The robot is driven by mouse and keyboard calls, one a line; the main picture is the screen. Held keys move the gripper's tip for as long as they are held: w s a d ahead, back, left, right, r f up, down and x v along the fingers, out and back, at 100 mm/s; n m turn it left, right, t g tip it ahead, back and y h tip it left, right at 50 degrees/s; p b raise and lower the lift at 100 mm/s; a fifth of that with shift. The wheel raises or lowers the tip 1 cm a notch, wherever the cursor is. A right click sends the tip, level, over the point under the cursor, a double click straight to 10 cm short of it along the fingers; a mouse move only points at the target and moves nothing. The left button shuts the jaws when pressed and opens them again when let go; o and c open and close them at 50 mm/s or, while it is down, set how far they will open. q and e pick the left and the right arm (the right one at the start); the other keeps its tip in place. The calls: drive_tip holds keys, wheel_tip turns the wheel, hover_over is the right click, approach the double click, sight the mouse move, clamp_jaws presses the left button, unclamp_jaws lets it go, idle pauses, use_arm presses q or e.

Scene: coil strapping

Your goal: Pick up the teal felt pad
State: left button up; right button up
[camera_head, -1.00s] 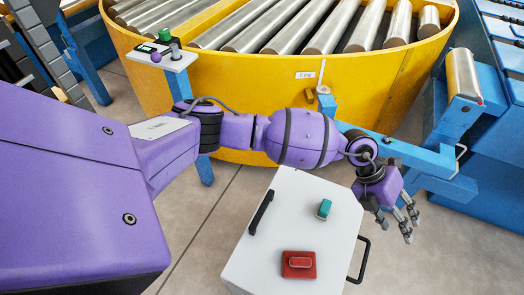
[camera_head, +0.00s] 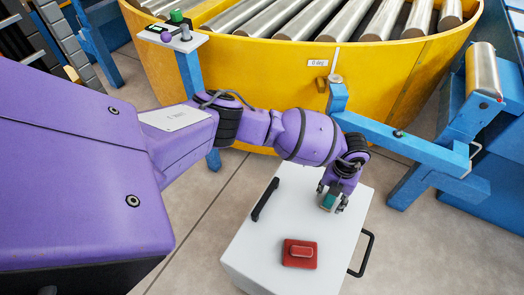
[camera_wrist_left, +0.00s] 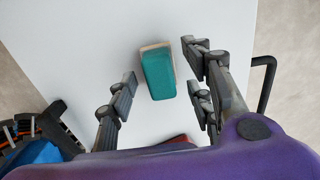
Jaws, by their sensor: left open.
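The teal felt pad (camera_head: 328,201) is a small block on the white top of a cart (camera_head: 262,228). In the left wrist view the teal felt pad (camera_wrist_left: 158,76) shows a pale tan edge along its far end. My left gripper (camera_head: 332,200) is open over the pad, and in the head view its fingers partly hide it. In the left wrist view my left gripper (camera_wrist_left: 160,92) has one finger to the left of the pad and two to the right, with visible gaps. My right gripper is in neither view.
A red block (camera_head: 300,253) lies on the cart top nearer the front. Behind are a yellow roller turntable (camera_head: 300,95) and a blue frame (camera_head: 410,147). A small control stand (camera_head: 175,38) is at the back left.

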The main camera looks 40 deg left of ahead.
use_arm(q)
drive_tip(key=shift+f, duration=0.45)
clamp_jaws()
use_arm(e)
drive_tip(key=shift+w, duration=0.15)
use_arm(q)
drive_tip(key=shift+w+r, duration=0.1)
drive_tip(key=shift+r, duration=0.05)
drive_tip(key=shift+r, duration=0.55)
drive_tip(key=s+r+p, duration=0.3)
drive_tip(key=s+r, duration=0.8)
drive_tip(key=s, duration=0.3)
drive_tip(key=shift+r, duration=0.35)
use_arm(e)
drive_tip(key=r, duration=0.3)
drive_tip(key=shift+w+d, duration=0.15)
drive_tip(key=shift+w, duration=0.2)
